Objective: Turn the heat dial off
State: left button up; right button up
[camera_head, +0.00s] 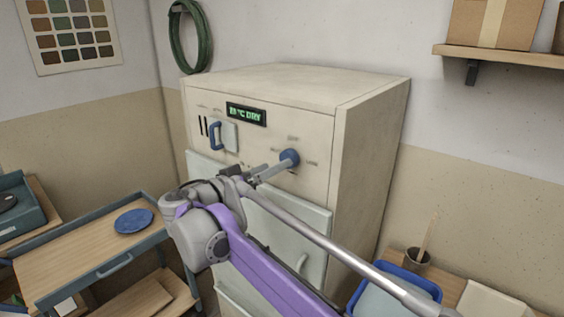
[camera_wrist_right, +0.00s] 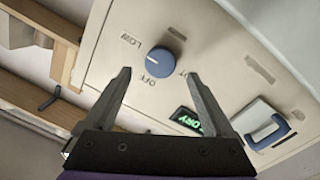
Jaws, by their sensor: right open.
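The heat dial is a round blue knob (camera_head: 289,158) on the front of the cream cabinet (camera_head: 330,105). In the right wrist view the dial (camera_wrist_right: 160,62) has LOW and OFF printed around it; another label is partly hidden by a finger. I cannot tell clearly which label its mark points to. My right gripper (camera_head: 272,172) is in front of the panel, close to the dial. In the wrist view its open fingertips (camera_wrist_right: 158,75) are on either side of the dial, with nothing visibly held. My left gripper is not in view.
A green display (camera_head: 246,114) and a blue-handled latch (camera_head: 215,136) are on the panel left of the dial. A cart with a blue plate (camera_head: 134,221) stands at left. A blue tray (camera_head: 412,282) is at lower right, and a wall shelf (camera_head: 490,53) is at upper right.

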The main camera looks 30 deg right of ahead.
aim_at(290, 153)
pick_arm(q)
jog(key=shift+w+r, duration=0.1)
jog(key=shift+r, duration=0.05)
pick_arm(e)
jog(key=shift+x, duration=2.15)
jog(key=c, duration=1.4)
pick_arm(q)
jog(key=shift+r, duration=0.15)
pick_arm(e)
jog(key=shift+n, duration=0.3)
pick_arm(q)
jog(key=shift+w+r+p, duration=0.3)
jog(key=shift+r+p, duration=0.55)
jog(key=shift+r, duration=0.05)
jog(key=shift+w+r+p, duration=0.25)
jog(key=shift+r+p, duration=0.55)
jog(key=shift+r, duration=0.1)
pick_arm(e)
jog(key=shift+f+n+t, duration=0.1)
jog(key=shift+n+t, duration=0.3)
jog(key=shift+n, duration=4.15)
jog(key=shift+f+n+t, duration=0.15)
jog(key=shift+n+t, duration=0.25)
jog(key=shift+n, duration=4.15)
